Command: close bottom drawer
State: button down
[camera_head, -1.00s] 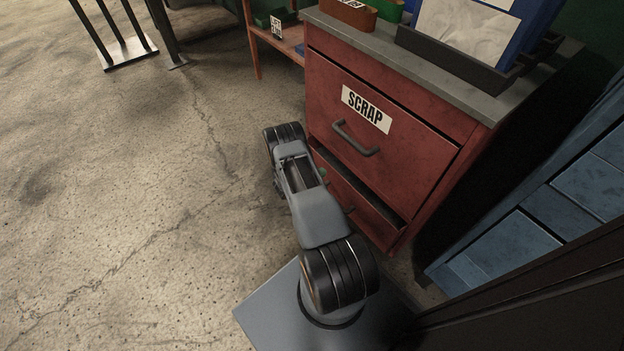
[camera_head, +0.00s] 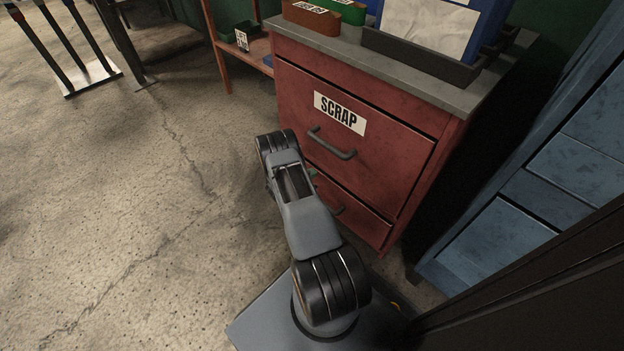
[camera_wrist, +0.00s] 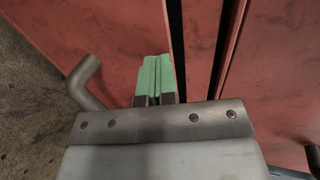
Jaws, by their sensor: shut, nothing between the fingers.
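The red SCRAP cabinet (camera_head: 400,135) stands right of my arm in the head view. Its bottom drawer (camera_head: 368,217) is flush or almost flush with the cabinet front. A dark seam shows above it, and my arm hides its left part.
The upper drawer (camera_head: 375,150) is shut and its handle (camera_head: 331,145) sticks out above my arm. A blue cabinet (camera_head: 550,190) stands close on the right. Bins and a tray (camera_head: 420,58) sit on the cabinet top. The floor (camera_head: 130,210) to the left is clear.

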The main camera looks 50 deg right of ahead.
jog(key=shift+s+d, duration=0.15)
jog(key=shift+d, duration=0.15)
jog(key=shift+a, duration=0.45)
jog(key=f+p+v, duration=0.1)
jog(key=p+v, duration=0.3)
jog(key=v, duration=0.9)
jog(key=shift+a, duration=0.25)
jog(key=s+a+r+m+g+y+p, duration=0.1)
jog(key=a+r+m+y+p, duration=0.2)
jog(key=r+m+p, duration=1.15)
jog(key=s+a+r+m+g+y+p, duration=0.1)
jog(key=a+r+m+g+y, duration=0.2)
jog(key=r, duration=2.2)
jog(key=s+a+r+m+t+y+p, duration=0.2)
jog(key=s+a+r+m+y+p, duration=0.1)
jog(key=r, duration=0.7)
jog(key=s+a+r+m+t+y+p, duration=0.3)
jog(key=s+a+r+m+p, duration=0.2)
jog(key=a+r+m+p, duration=0.3)
jog(key=s+a+r+m+t+y+p, duration=0.2)
jog(key=s+a+r+m+p, duration=0.3)
jog(key=r, duration=0.8)
jog(key=shift+a+r+m+t+y+p, duration=0.2)
jog(key=shift+r+m+t+y+p, duration=0.15)
jog(key=shift+m, duration=0.8)
jog(key=shift+d, duration=0.1)
